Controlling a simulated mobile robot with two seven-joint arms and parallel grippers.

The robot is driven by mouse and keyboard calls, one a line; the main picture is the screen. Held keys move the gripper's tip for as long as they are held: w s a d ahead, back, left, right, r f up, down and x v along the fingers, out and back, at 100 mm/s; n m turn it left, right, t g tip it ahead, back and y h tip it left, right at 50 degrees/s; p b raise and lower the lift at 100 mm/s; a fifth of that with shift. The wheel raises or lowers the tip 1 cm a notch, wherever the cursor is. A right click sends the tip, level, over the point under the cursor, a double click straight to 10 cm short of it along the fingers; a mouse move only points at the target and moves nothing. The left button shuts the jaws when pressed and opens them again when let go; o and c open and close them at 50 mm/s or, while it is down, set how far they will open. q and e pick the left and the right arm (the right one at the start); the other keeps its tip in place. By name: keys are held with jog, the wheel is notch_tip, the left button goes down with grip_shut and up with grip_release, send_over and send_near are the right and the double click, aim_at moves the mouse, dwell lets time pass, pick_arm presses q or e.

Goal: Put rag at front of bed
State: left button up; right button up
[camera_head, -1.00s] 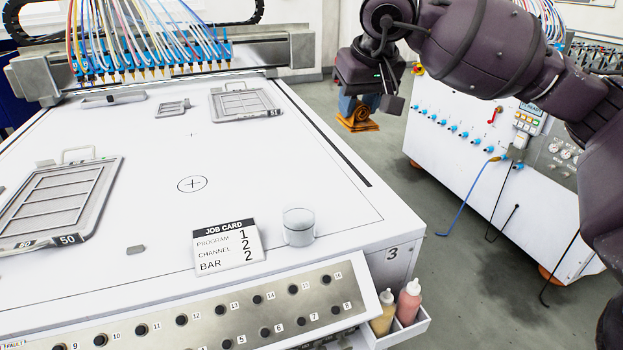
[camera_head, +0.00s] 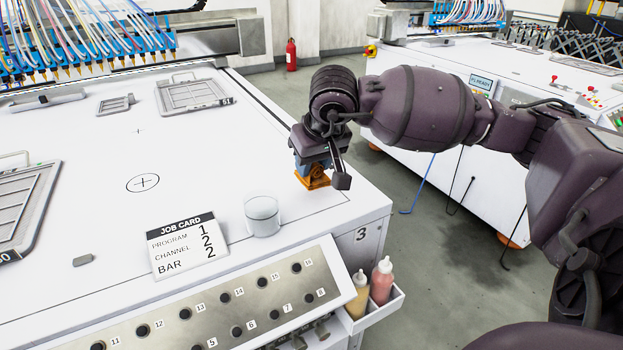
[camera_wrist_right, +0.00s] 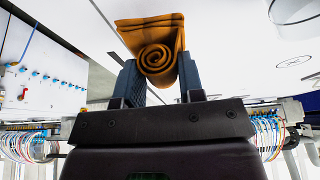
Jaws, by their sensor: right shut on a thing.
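The rag (camera_head: 313,177) is an orange-brown rolled cloth. My right gripper (camera_head: 306,169) is shut on it, over the right part of the white bed (camera_head: 200,135). In the right wrist view the rag (camera_wrist_right: 156,50) shows its spiral end between the two blue fingers of the gripper (camera_wrist_right: 158,75). The rag is at or just above the bed surface; I cannot tell whether it touches. My left gripper is not in view.
A clear cylinder (camera_head: 262,215) and a job card (camera_head: 182,245) stand near the bed's front edge. Grey framed plates (camera_head: 190,95) lie further back. Two bottles (camera_head: 381,281) sit in a side holder. Bed around the crosshair mark is clear.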

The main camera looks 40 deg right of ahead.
aim_at(313, 179)
notch_tip(313, 179, down, 4)
jog(key=shift+r+b, duration=0.1)
jog(key=shift+b, duration=0.2)
jog(key=shift+f, duration=0.2)
jog(key=o, duration=0.9)
jog(key=shift+r, duration=0.15)
